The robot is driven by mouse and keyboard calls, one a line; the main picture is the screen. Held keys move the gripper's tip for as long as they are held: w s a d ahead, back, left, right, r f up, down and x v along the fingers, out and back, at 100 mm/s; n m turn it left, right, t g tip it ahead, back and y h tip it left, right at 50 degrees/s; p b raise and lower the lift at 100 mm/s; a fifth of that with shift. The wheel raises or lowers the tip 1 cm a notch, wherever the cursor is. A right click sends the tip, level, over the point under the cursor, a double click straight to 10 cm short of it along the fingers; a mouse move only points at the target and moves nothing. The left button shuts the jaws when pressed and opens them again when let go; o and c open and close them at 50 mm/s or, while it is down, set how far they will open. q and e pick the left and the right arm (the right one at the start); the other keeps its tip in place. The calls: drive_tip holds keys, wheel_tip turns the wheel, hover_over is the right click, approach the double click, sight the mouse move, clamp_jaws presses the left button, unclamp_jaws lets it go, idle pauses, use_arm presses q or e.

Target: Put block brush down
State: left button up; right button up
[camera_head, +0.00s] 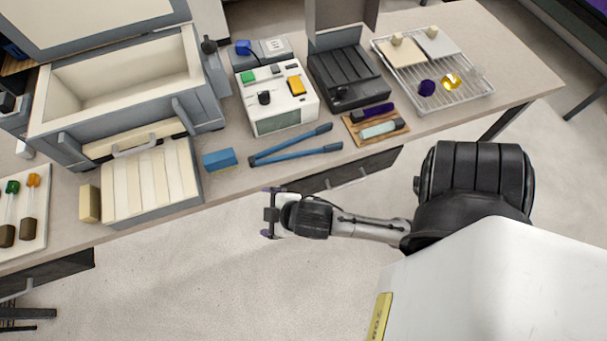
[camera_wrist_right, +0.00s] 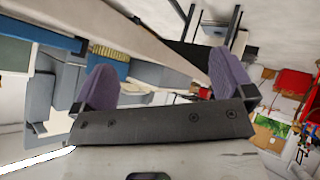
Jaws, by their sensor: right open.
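A blue block with a yellowish side (camera_head: 220,160), which looks like the block brush, rests on the bench between the cream slatted box and the blue tongs. In the right wrist view a blue block with a tan strip (camera_wrist_right: 112,66) shows beyond the left fingertip. My right gripper (camera_head: 268,214) is off the bench's front edge, over the floor, apart from the block. Its two purple fingertips (camera_wrist_right: 165,82) are wide apart with nothing held between them. My left gripper is in neither view.
Blue tongs (camera_head: 295,146) lie near the front edge. A cream slatted box (camera_head: 150,187) and a small cream block (camera_head: 89,203) stand left. A white device (camera_head: 277,100), a black rack (camera_head: 348,78) and a wire tray (camera_head: 455,98) stand behind. The floor before the bench is clear.

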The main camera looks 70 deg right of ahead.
drive_tip(key=s+f+m+g, duration=0.1)
drive_tip(key=s+f+g, duration=0.1)
drive_tip(key=s, duration=0.3)
drive_tip(key=s+a+f+m+g+y, duration=0.1)
drive_tip(key=s+f+m+g, duration=0.1)
drive_tip(key=s, duration=0.3)
drive_tip(key=shift+s+g, duration=0.35)
drive_tip(key=shift+g, duration=0.45)
drive_tip(key=shift+a, duration=0.1)
